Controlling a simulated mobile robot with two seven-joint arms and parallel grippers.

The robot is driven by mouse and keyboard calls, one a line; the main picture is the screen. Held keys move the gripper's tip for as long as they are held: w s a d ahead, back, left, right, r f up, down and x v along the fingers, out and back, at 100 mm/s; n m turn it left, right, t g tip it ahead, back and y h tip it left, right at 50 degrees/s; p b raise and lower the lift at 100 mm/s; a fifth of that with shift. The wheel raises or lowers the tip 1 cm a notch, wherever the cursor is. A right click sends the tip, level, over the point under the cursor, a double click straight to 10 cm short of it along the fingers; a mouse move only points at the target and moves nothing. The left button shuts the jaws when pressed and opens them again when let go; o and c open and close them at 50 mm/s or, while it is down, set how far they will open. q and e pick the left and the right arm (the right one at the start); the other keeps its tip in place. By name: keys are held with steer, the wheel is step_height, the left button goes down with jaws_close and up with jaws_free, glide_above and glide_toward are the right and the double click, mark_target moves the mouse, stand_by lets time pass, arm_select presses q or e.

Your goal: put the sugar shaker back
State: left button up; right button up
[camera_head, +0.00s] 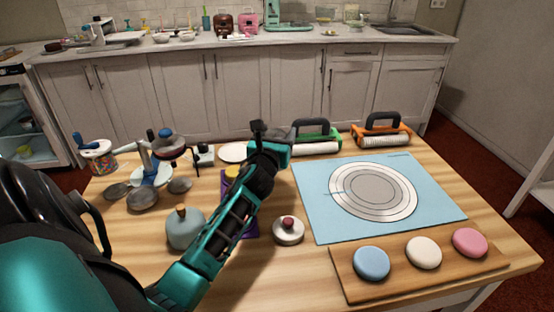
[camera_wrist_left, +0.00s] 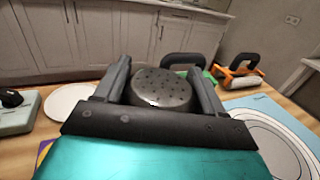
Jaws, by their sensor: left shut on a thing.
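My left gripper (camera_head: 264,140) is over the table, in front of the green-based roller, at the far end of my left arm. In the left wrist view its two fingers (camera_wrist_left: 160,92) are shut on the sugar shaker (camera_wrist_left: 163,86). The shaker's dark grey, rounded top with small holes shows between the fingers. The shaker's body is hidden by the gripper, and in the head view I cannot make the shaker out. A purple mat (camera_head: 251,226) lies partly under my left arm, with a yellow thing (camera_head: 232,173) beside the arm. My right gripper is not in view.
A grey-blue corked bottle (camera_head: 185,230) and a red-knobbed pale pot (camera_head: 288,231) flank my arm. A green roller (camera_head: 316,145) and an orange roller (camera_head: 381,141) stand at the back edge. A blue mat (camera_head: 315,215) and a board (camera_head: 345,288) with coloured discs fill the right.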

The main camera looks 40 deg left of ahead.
arm_select(q)
step_height(320, 180, down, 5)
steer(key=shift+f+b, duration=0.1)
steer(key=shift+b, duration=0.9)
steer(key=shift+f, duration=0.2)
steer(key=o, duration=1.2)
steer(key=shift+o, duration=0.2)
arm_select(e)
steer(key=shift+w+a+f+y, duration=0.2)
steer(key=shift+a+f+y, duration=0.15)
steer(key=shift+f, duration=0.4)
arm_select(q)
steer(key=shift+r, duration=0.1)
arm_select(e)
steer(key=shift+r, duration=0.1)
